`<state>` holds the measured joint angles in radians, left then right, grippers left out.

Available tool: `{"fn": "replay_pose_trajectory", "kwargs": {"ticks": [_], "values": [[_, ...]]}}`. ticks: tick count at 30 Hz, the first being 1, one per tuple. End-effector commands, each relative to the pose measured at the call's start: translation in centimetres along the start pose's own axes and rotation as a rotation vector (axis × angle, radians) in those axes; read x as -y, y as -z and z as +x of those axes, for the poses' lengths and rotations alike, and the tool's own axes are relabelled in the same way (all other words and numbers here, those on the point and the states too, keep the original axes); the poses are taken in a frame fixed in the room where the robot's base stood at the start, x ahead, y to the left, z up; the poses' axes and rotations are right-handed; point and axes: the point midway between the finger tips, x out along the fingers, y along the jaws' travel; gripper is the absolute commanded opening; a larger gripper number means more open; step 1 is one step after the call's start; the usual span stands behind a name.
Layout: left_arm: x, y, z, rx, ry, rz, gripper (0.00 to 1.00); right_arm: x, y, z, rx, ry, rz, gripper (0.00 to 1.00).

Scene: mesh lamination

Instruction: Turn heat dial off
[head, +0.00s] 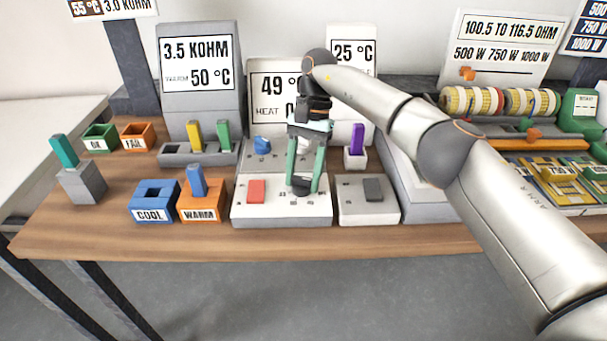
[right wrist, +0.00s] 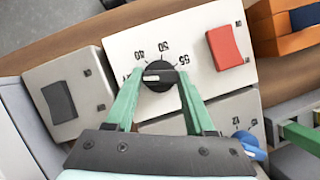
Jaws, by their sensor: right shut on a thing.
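The heat dial is a round black knob (right wrist: 160,78) with a short white line, on a pale control box (right wrist: 120,45) with a red rocker switch (right wrist: 230,47). In the head view the dial (head: 301,186) sits on the box's top (head: 265,211), at the table's front. My right gripper (head: 303,187) comes down from above, its green fingers shut on the dial from both sides. It also shows in the right wrist view (right wrist: 160,85). The white line is on the dial's left there, below the 40 mark; a finger partly hides the nearby lettering. My left gripper is not in view.
A grey box with a dark switch (head: 372,188) stands to the right, and an orange WARM bin (head: 203,214) and blue COOL bin (head: 150,215) to the left. Behind is a box with a blue knob (head: 262,146). A sign (head: 270,84) reads 49 °C and HEAT, partly hidden.

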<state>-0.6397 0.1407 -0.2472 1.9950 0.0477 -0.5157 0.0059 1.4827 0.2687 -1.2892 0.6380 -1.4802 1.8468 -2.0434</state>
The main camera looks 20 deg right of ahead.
Motion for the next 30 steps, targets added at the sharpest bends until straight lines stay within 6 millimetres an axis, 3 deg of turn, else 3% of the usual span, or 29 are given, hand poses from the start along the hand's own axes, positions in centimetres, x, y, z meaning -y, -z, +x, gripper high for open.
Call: {"fn": "replay_pose_trajectory", "kwargs": {"ticks": [17, 18, 24, 30], "values": [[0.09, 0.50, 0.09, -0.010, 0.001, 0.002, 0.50, 0.05, 0.03, -0.11, -0.003, -0.010, -0.030, 0.00], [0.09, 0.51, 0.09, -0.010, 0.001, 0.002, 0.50, 0.05, 0.03, -0.11, -0.003, -0.010, -0.030, 0.58], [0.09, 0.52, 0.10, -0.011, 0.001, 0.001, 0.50, 0.04, 0.03, -0.06, -0.002, -0.010, -0.029, 0.80], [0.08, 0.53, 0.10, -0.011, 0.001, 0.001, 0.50, 0.03, 0.02, -0.03, -0.001, -0.011, -0.029, 0.81]]}}
